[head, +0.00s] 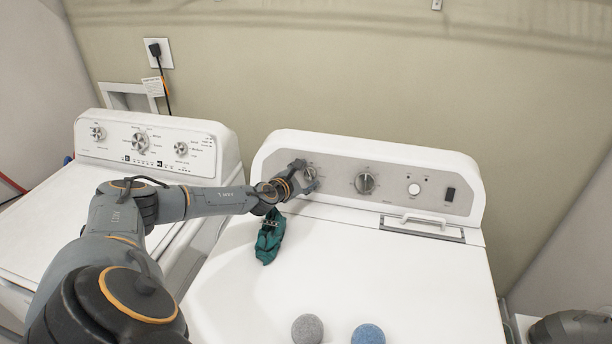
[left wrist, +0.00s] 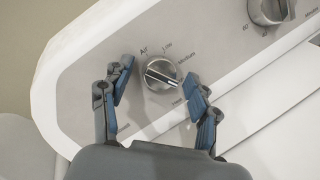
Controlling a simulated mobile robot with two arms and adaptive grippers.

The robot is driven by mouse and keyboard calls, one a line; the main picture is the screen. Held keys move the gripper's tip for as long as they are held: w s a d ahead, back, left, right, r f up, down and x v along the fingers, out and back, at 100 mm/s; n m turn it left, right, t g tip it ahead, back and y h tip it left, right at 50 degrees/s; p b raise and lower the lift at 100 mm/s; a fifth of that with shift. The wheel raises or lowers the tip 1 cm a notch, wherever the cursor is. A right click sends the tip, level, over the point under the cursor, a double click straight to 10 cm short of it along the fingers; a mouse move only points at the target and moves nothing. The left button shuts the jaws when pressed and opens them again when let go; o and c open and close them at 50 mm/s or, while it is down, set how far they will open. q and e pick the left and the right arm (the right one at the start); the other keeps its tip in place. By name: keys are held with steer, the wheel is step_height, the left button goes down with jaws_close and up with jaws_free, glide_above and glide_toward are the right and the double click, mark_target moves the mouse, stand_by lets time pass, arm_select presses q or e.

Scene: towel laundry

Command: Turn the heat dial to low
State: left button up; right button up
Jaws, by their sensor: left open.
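The heat dial (left wrist: 162,75) is a round silver knob on the left of the dryer's grey control panel (head: 335,174). In the left wrist view its labels "Air", "Low" and "Medium" run around its upper side. A pale bar crosses its face at a slant; I cannot tell which end marks the setting. In the head view the dial (head: 310,173) is partly covered by my left gripper (head: 301,178). In the left wrist view my left gripper (left wrist: 152,85) is open, with one finger on each side of the dial and visible gaps. My right gripper is out of view.
A second dial (head: 365,182), a round button (head: 414,189) and a dark switch (head: 450,194) sit further right. A teal cloth (head: 270,238), a grey ball (head: 307,329) and a blue ball (head: 367,334) lie on the dryer top (head: 430,280). A washer (head: 60,220) stands left.

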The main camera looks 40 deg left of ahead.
arm_select(q)
steer(key=shift+c, duration=0.6)
steer(key=c, duration=1)
